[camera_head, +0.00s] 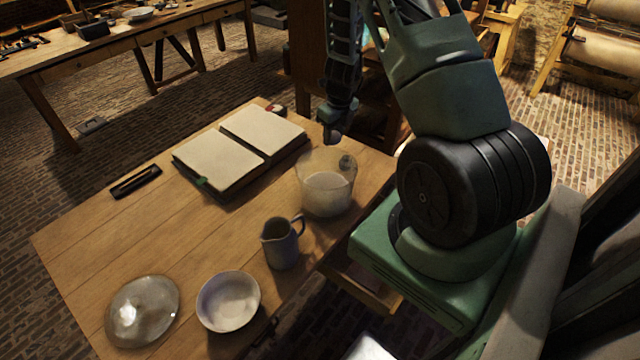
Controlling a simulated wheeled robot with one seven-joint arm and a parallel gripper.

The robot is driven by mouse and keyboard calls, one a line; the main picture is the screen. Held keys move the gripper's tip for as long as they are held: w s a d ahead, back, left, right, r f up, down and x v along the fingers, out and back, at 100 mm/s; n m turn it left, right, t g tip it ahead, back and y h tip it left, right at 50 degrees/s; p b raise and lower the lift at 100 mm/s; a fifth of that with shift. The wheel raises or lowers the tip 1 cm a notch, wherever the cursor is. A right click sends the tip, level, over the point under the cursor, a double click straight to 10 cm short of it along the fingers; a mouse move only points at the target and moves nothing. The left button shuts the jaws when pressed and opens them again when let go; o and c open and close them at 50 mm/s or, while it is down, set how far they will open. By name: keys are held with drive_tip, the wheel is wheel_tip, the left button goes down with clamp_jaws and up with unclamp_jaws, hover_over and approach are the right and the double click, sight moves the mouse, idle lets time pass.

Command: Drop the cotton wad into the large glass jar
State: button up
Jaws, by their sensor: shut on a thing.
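The large glass jar (326,187) stands open on the wooden table, with a pale whitish filling or liquid in its lower part. My gripper (334,137) points down above the jar's far rim, apart from it. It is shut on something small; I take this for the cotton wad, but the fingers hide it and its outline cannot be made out. A small dark round patch shows at the jar's upper right wall; I cannot tell what it is.
A grey jug (281,246) stands close before the jar. A white bowl (228,301) and a glass lid-like dome (142,311) are at the near left. An open book (240,148) and a dark tray (136,182) lie behind. The table's left middle (150,235) is clear.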

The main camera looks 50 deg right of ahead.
wheel_tip(320, 180, down, 6)
drive_tip(key=b, duration=0.4)
drive_tip(key=shift+r+b, duration=0.25)
drive_tip(key=shift+b, duration=0.1)
drive_tip(key=o, duration=0.9)
drive_tip(key=shift+o, duration=0.2)
wheel_tip(320, 180, up, 17)
drive_tip(key=s, duration=0.2)
drive_tip(key=shift+r+b, duration=0.15)
drive_tip(key=shift+b, duration=0.3)
drive_tip(key=shift+a, duration=0.15)
